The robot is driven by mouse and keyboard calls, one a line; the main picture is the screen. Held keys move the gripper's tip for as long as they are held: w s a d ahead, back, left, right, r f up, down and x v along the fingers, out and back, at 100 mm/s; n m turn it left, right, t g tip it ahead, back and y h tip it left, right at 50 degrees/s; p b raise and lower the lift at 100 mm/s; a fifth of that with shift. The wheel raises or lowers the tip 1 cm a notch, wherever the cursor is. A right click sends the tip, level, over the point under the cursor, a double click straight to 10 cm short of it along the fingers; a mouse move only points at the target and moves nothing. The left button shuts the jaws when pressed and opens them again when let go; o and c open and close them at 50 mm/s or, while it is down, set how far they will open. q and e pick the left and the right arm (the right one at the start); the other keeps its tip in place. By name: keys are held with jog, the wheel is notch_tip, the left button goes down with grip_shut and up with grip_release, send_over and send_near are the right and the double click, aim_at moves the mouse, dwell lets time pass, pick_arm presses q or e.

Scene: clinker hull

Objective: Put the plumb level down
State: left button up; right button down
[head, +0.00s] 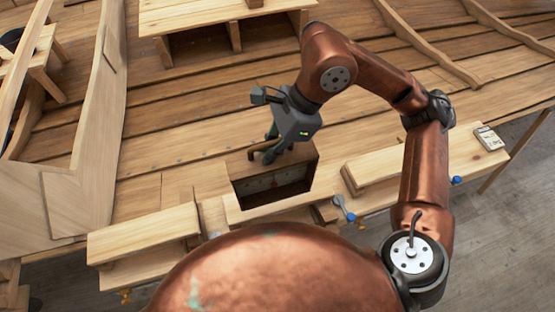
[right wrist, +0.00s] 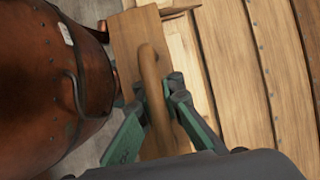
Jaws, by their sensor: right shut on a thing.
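The plumb level (head: 304,160) looks like a box-like wooden body with a dark recessed front and a brown curved handle on top. It is at the middle of the head view, at the near edge of the planking. My right gripper (head: 271,153) comes down on it from above and is shut on the handle. My left gripper is not in view.
A wooden step (head: 145,236) lies to the left and a plank ledge (head: 385,165) to the right. A blue-ended clamp (head: 344,208) sits on the near edge. A small grey device (head: 488,138) lies at the right end. Planking behind the level (head: 180,155) is clear.

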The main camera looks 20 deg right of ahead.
aim_at(277, 164)
jog(key=d+f, duration=0.1)
jog(key=f, duration=0.1)
jog(key=w+d+f+p, duration=0.1)
jog(key=f, duration=0.2)
jog(key=w+d+f+p, duration=0.1)
jog(key=f, duration=0.2)
jog(key=shift+w+d, duration=0.15)
jog(key=shift+d, duration=0.1)
jog(key=shift+a+f, duration=0.1)
jog(key=shift+f, duration=0.05)
jog(key=shift+f+b, duration=0.25)
jog(key=shift+b, duration=0.05)
jog(key=c, duration=2.1)
grip_release()
jog(key=shift+r, duration=0.15)
